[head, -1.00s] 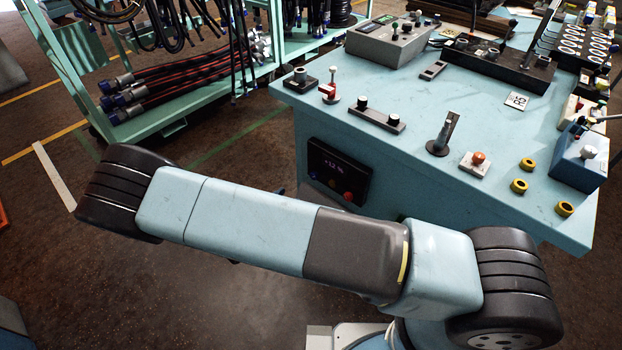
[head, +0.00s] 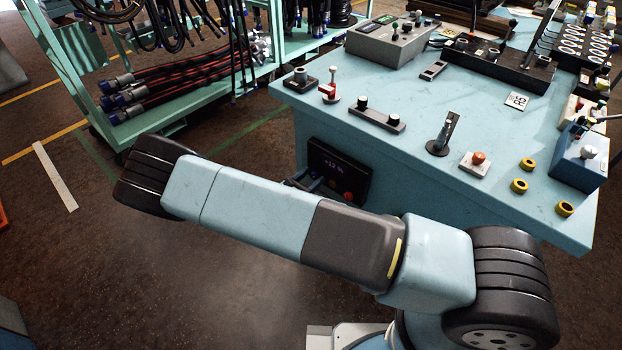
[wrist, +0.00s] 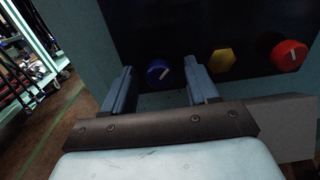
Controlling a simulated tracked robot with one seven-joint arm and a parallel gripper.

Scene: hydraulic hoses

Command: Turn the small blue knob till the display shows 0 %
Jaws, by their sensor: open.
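The small blue knob (wrist: 158,72) sits on a dark panel (wrist: 205,25) in the wrist view, its white mark slanting up to the right. My gripper (wrist: 157,68) is open, with one finger left of the knob and one right. I see a gap on each side, and I cannot tell how far the fingertips reach around it. In the head view the display (head: 333,165) on the bench front reads about +12 %. My gripper (head: 303,179) shows there only in part, behind my arm, and the blue knob is hidden.
A yellow six-sided knob (wrist: 222,62) and a red knob (wrist: 289,56) sit right of the blue one, the yellow one close to my right finger. A grey block (wrist: 285,125) stands below at right. The bench top (head: 400,160) carries several controls. A hose rack (head: 170,120) stands left.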

